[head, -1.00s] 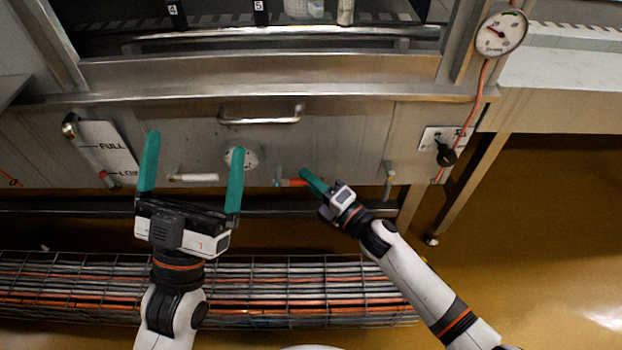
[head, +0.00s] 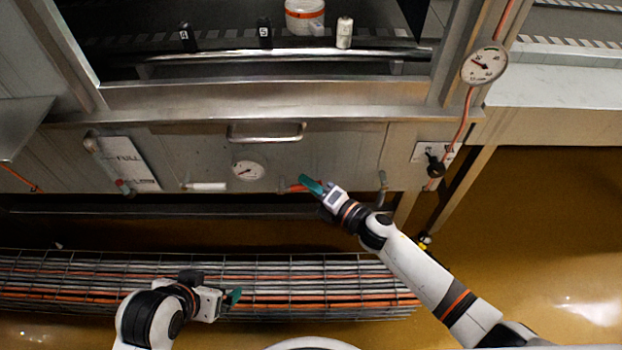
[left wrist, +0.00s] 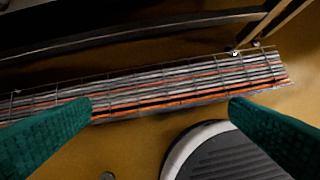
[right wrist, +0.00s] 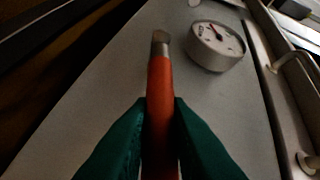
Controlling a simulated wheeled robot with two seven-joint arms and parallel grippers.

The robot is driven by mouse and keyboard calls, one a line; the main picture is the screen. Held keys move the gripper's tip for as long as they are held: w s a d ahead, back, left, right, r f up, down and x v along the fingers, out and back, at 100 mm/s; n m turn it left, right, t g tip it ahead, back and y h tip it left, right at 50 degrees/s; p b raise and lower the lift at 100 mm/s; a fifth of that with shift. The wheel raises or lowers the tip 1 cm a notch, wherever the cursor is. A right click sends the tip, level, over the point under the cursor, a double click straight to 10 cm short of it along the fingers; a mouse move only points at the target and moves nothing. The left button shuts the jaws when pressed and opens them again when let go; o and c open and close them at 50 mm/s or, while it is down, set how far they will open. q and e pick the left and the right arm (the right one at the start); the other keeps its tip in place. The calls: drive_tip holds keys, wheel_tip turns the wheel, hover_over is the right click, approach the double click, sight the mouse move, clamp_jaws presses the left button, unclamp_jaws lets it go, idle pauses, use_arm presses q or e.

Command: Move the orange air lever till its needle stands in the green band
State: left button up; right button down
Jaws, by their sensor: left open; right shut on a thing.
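The orange lever (head: 298,188) sits on the steel front panel. In the right wrist view its orange grip (right wrist: 160,95) runs between the teal fingers of my right gripper (right wrist: 160,130), which is shut on it. My right gripper (head: 313,187) also shows in the head view. A small round gauge (head: 248,170) is left of the lever; it also shows in the right wrist view (right wrist: 215,45). I make out no green band on it. A larger gauge (head: 484,66) at upper right has a small green mark near its top. My left gripper (head: 233,297) is open and empty, low over the cables.
A wire tray of grey and orange cables (head: 330,285) runs along the floor. A steel handle (head: 266,132), a white lever (head: 205,186), a left lever beside a FULL plate (head: 130,165) and a black knob (head: 435,168) are on the panel.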

drive_tip(key=shift+r+p, duration=0.3)
drive_tip(key=shift+p, duration=0.3)
use_arm(q)
drive_tip(key=s+a+r+g+p, duration=0.1)
drive_tip(key=s+r+g, duration=0.1)
drive_tip(key=s, duration=0.2)
use_arm(e)
drive_tip(key=shift+r+n+h, duration=0.2)
drive_tip(key=shift+n+h, duration=0.1)
drive_tip(key=p, duration=0.3)
drive_tip(key=shift+a+r+n+g+h, duration=0.2)
drive_tip(key=shift+r+n+g+h, duration=0.15)
drive_tip(key=shift+n+g+h, duration=0.05)
use_arm(q)
wheel_tip(320, 180, down, 21)
drive_tip(key=g+p, duration=0.1)
drive_tip(key=p, duration=0.2)
drive_tip(key=shift+s+y, duration=0.3)
drive_tip(key=shift+s, duration=0.05)
use_arm(e)
drive_tip(key=shift+a+r+h, duration=0.1)
drive_tip(key=shift+a+h, duration=0.1)
drive_tip(key=shift+h, duration=0.2)
use_arm(q)
drive_tip(key=shift+r, duration=0.1)
use_arm(e)
drive_tip(key=c, duration=1.4)
unclamp_jaws()
drive_tip(key=shift+o, duration=0.2)
